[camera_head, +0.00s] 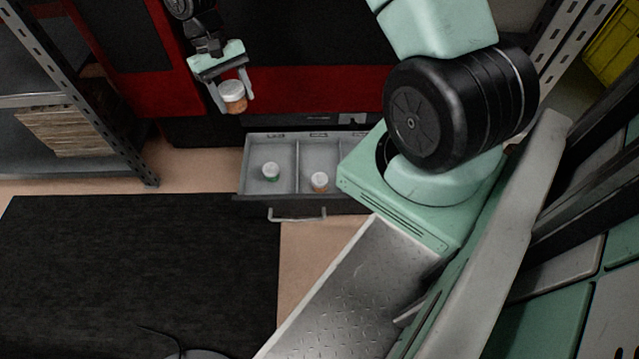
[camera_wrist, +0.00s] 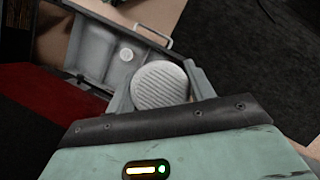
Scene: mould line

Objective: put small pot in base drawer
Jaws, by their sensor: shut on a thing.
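A small pot (camera_head: 233,98) with a white lid and an orange-brown body is held between the fingers of my gripper (camera_head: 235,97). In the wrist view its ribbed white lid (camera_wrist: 160,85) fills the space between the fingertips. My gripper is shut on it, above and a little left of the open base drawer (camera_head: 242,165). The grey drawer has divided compartments. My arm hides the drawer's right part.
The drawer's front handle (camera_head: 298,216) faces the floor side. A black mat (camera_head: 130,270) lies to the left on the floor. A metal shelf (camera_head: 75,100) with stacked sheets stands at the left. A red and black machine (camera_head: 330,88) rises behind the drawer.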

